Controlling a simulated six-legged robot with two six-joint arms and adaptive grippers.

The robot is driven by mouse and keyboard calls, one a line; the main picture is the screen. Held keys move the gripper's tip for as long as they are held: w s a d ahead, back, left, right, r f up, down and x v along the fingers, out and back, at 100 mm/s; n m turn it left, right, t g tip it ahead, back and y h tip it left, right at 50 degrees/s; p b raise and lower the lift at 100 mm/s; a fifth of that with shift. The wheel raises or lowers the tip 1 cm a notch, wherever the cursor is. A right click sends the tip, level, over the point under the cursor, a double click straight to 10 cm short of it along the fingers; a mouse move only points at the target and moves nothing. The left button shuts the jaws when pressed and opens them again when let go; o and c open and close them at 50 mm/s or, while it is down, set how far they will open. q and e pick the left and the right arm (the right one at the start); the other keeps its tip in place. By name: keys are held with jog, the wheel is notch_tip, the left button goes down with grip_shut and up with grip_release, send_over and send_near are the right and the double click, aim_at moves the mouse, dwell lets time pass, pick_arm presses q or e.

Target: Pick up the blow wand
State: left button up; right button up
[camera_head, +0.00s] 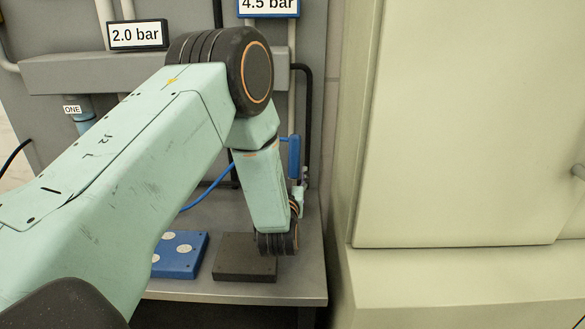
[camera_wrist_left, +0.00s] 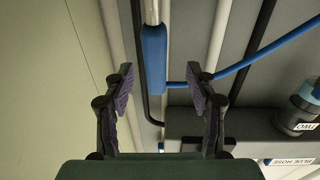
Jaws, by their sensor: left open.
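The blow wand (camera_head: 294,157) has a blue handle and hangs upright at the back panel, just beyond my left wrist in the head view. In the left wrist view the blue handle of the wand (camera_wrist_left: 153,58) shows between the two finger lines, with a pale tube above it and a blue hose (camera_wrist_left: 243,68) joined at its side. My left gripper (camera_wrist_left: 160,75) is open, with one finger either side of the wand's line; no contact shows. In the head view my left forearm and wrist hide most of that gripper. My right gripper is not in view.
A grey shelf (camera_head: 210,289) carries a blue block with pale discs (camera_head: 181,256) and a dark block (camera_head: 244,262) below my wrist. Signs read 2.0 bar (camera_head: 137,35) and 4.5 bar (camera_head: 268,5). A large pale cabinet (camera_head: 460,130) stands close on the right.

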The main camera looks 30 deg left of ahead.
aim_at(295, 167)
pick_arm(q)
jog(key=shift+w+a, duration=0.3)
jog(key=shift+a, duration=0.05)
jog(key=w, duration=0.3)
jog(key=w+a, duration=0.1)
jog(key=shift+w+f, duration=0.3)
jog(key=shift+w, duration=0.05)
jog(key=shift+a, duration=0.45)
jog(key=shift+w+d, duration=0.2)
jog(key=shift+d, duration=0.2)
jog(key=shift+c, duration=1.8)
jog(key=shift+s+a, duration=0.2)
jog(key=shift+a, duration=0.15)
jog(key=c, duration=0.4)
jog(key=shift+w+d, duration=0.15)
jog(key=shift+d, duration=0.05)
grip_shut()
